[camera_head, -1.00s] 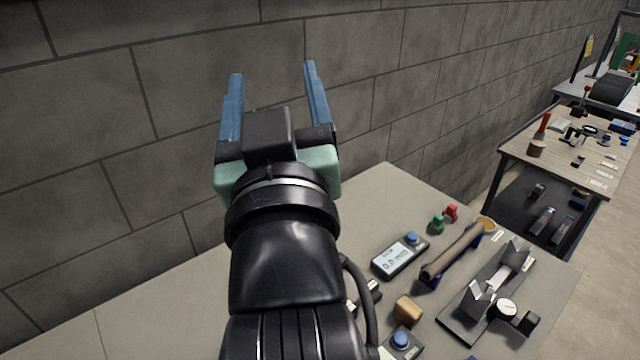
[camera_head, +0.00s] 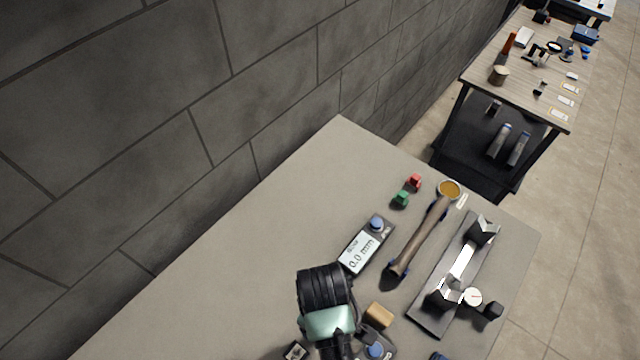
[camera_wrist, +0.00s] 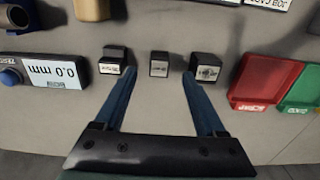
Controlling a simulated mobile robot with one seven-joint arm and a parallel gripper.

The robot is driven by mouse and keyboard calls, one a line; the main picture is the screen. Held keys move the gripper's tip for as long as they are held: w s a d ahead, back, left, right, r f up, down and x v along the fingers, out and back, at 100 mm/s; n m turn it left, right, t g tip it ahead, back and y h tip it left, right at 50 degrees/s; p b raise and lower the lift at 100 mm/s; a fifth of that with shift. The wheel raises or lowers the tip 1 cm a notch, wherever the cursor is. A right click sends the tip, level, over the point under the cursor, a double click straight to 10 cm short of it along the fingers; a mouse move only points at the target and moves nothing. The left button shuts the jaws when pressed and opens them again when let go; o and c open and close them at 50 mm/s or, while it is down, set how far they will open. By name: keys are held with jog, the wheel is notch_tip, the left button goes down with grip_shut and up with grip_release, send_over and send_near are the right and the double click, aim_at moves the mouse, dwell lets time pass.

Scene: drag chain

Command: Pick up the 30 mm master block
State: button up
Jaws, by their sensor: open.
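Three small dark blocks with pale labels stand in a row in the wrist view: a left block (camera_wrist: 113,60), a smaller middle block (camera_wrist: 159,64) and a right block (camera_wrist: 206,68). Their labels are too small to read, so I cannot tell which is the 30 mm master block. My gripper (camera_wrist: 160,75) is open and empty. Its blue fingers reach toward the row, with the middle block between the fingertip lines and the outer blocks just past the tips. In the head view my gripper (camera_head: 328,325) points down and hides its fingers; one labelled dark block (camera_head: 295,351) shows beside it.
A gauge display reading 0.0 mm (camera_head: 361,252) lies near my wrist. A tan block (camera_head: 379,315), a long brown-handled tool (camera_head: 420,240) and a fixture plate (camera_head: 432,312) lie to the right. The left tabletop is clear.

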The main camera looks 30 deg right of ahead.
jog(key=shift+w+f+p, duration=0.2)
jog(key=shift+f+p, duration=0.4)
jog(key=shift+f, duration=2.75)
grip_shut()
